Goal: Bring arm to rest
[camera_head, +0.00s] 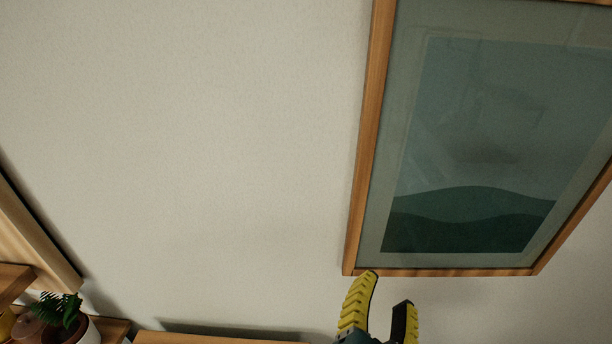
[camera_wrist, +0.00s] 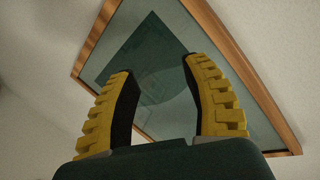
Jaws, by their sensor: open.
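My gripper (camera_head: 385,300) shows at the bottom of the head view, to the right of the middle, with yellow ribbed fingers pointing up. The fingers stand apart with nothing between them. In the wrist view my gripper (camera_wrist: 158,80) is also open and empty, with the wall picture behind the gap. The rest of my arm is out of frame in the head view.
A wood-framed picture (camera_head: 470,220) hangs on the pale wall (camera_head: 200,130) at the right, behind the fingers. At the lower left are a potted fern (camera_head: 62,312), wooden shelf parts (camera_head: 14,282) and a wooden panel (camera_head: 35,240). A wooden edge (camera_head: 215,338) runs along the bottom.

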